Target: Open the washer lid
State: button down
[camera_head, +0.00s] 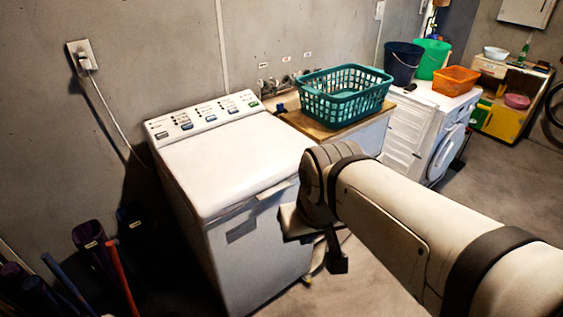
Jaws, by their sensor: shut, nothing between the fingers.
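The white washer (255,255) stands against the grey wall, left of centre, with its control panel (203,115) along the back edge. Its lid (235,160) lies flat and closed on top. My arm comes in from the lower right and covers the washer's front right corner from view. My gripper (337,263) hangs below the end of the arm, in front of the washer's right side and lower than the lid. It is small and partly hidden, but its dark fingers look shut and empty. I cannot tell whether any part of it touches the washer.
A teal basket (345,95) stands on a wooden-topped cabinet (320,128) right of the washer. A white front-loader (425,125) holds buckets and an orange basket (456,80). Tubes (95,245) stand at lower left. Grey floor is open at right.

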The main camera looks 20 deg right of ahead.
aim_at(218, 171)
jog(key=z, duration=0.15)
jog(key=i, duration=0.85)
jog(key=u, duration=0.55)
jog(key=k, duration=0.95)
jog(key=z, duration=0.7)
jog(key=i, duration=0.5)
jog(key=z, duration=0.1)
